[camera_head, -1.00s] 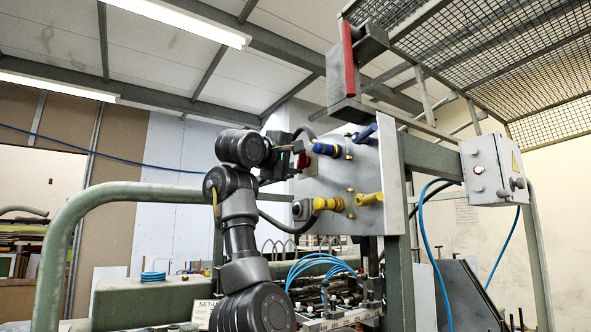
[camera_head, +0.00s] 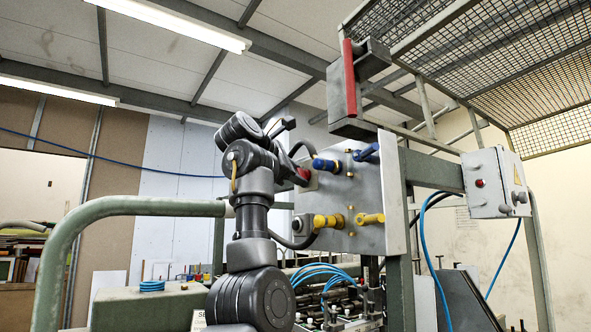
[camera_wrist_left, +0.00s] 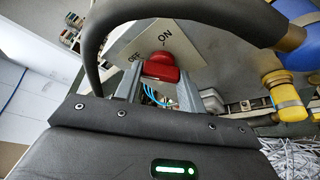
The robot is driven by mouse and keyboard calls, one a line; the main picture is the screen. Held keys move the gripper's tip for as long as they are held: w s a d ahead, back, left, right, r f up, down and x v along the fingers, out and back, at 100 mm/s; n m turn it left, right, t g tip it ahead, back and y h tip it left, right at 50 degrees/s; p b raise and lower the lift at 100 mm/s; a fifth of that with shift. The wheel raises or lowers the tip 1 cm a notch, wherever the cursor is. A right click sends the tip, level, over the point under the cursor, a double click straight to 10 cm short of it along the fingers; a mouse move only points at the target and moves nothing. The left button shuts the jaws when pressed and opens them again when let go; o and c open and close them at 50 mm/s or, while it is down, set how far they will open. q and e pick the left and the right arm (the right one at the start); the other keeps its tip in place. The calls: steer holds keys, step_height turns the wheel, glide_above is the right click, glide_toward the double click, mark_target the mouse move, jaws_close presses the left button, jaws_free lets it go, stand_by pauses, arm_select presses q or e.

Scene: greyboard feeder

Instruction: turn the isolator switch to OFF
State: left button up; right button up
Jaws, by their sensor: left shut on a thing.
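The isolator switch is a red knob on a white plate on the grey panel. In the left wrist view the knob (camera_wrist_left: 160,68) sits between the two fingers of my left gripper (camera_wrist_left: 159,85), which is shut on it. The plate (camera_wrist_left: 190,22) carries ON to the upper right of the knob and OFF to its upper left. I cannot tell which mark the knob points to. In the head view the red knob (camera_head: 303,174) shows small at the panel's left edge, with my left gripper (camera_head: 298,177) at it, largely hidden by my wrist. My right gripper is not in view.
Blue fittings (camera_head: 326,166) and yellow fittings (camera_head: 328,221) stick out of the grey panel (camera_head: 348,195) right of the switch. A black cable loops close to my left gripper. A green rail (camera_head: 130,206) runs at the left. A grey box (camera_head: 494,182) hangs at the right.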

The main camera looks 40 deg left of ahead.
arm_select(q)
steer(key=shift+n+g+h+p, duration=0.3)
steer(key=shift+n, duration=0.3)
steer(key=shift+f, duration=0.1)
steer(key=o, duration=1)
steer(key=b+v, duration=0.3)
steer(key=v, duration=0.7)
steer(key=shift+s+a+b, duration=0.15)
steer(key=shift+s+b, duration=0.2)
